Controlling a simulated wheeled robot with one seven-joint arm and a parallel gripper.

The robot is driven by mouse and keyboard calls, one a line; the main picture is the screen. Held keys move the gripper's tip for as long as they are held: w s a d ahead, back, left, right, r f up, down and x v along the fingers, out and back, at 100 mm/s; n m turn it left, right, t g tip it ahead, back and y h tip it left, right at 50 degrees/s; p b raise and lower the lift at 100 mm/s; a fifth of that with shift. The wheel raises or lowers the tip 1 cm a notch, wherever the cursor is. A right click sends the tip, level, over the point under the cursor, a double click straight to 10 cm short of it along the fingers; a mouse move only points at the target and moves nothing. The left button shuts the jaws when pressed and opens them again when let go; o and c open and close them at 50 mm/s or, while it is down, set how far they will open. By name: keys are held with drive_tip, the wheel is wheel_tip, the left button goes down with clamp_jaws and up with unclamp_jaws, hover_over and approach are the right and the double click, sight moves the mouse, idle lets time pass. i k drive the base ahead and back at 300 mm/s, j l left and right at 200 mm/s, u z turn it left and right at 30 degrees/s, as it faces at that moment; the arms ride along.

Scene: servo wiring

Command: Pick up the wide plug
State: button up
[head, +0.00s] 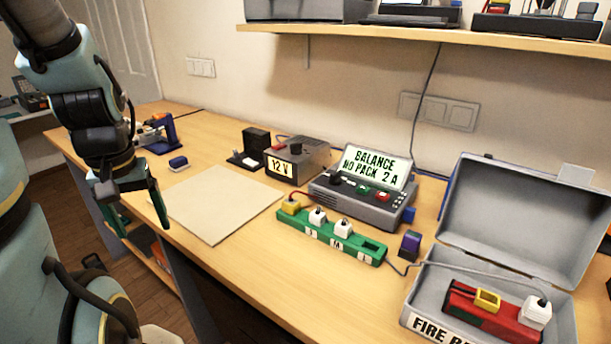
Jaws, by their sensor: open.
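No plug is marked as the wide one, and I cannot tell which it is. A green strip (310,232) on the bench holds a yellow plug (291,207) and two white plugs (318,217), (342,229); its right slot looks empty. A larger white plug (536,312) with a grey cable sits at the right end of a red pack (490,315) inside the open grey box (448,250). My gripper (132,207) is open and empty, pointing down by the bench's left front edge, well left of all these plugs.
A grey charger (365,203) reading "BALANCE NO PACK 2 A" stands behind the strip, beside a 12 V supply (297,160). A dark purple block (410,243) stands near the box. A beige mat (215,200) lies bare. A shelf (420,37) overhangs the back.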

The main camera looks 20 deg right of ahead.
sight(535, 308)
drive_tip(key=k+l+z, duration=0.3)
drive_tip(key=k, duration=0.15)
drive_tip(key=k+l+z, duration=0.3)
drive_tip(key=k+l, duration=0.05)
drive_tip(key=k, duration=0.05)
